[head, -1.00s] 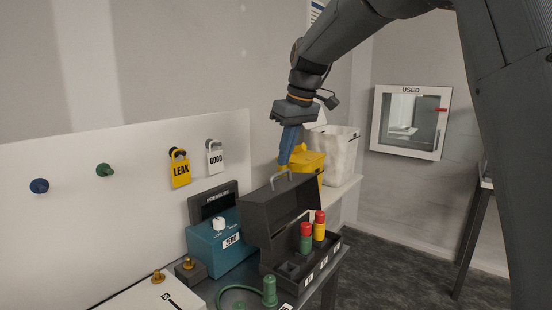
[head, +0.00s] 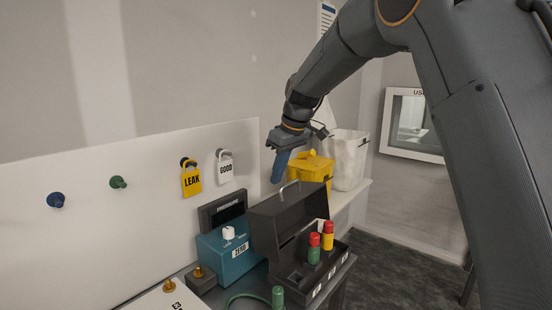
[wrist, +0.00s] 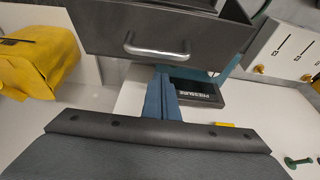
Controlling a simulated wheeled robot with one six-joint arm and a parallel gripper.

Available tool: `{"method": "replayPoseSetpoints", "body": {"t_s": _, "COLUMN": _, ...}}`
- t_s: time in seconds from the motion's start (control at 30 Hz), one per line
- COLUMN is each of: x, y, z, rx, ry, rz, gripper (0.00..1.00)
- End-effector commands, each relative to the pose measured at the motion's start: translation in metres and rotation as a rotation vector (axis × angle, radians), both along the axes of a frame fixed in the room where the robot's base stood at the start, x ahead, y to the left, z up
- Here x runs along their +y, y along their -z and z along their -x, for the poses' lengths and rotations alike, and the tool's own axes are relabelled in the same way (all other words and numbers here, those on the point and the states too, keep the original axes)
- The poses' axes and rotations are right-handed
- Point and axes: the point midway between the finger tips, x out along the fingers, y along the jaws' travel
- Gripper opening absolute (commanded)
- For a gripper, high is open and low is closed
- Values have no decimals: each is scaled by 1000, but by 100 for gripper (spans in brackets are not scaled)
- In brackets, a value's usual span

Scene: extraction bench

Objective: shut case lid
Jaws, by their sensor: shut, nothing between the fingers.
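The dark grey case (head: 338,268) stands at the bench's right end with its lid (head: 280,218) raised. A metal handle (head: 290,187) is on the lid's upper edge; it also shows in the wrist view (wrist: 155,51). My gripper (head: 277,180) has its blue fingers together, pointing down, at the lid's upper edge just left of the handle. In the wrist view the shut fingertips (wrist: 162,72) appear just below the handle, with nothing between them. Whether they touch the lid I cannot tell.
A green and a yellow cylinder, both red-topped (head: 328,235), stand in the case. Left of it are a blue ZERO box (head: 228,256) and a dark display (head: 222,209). A yellow container (head: 312,170) and white bin (head: 348,160) stand behind. LEAK and GOOD tags hang on the panel.

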Motion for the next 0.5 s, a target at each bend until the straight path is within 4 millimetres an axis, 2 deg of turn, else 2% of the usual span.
{"method": "replayPoseSetpoints", "body": {"t_s": 0.2, "x": -16, "y": -2, "z": 13, "rx": -1, "ry": 0, "rz": -1, "gripper": 0}}
{"method": "replayPoseSetpoints", "body": {"t_s": 0.5, "x": -18, "y": -1, "z": 15, "rx": 0, "ry": -1, "rz": 0, "gripper": 0}}
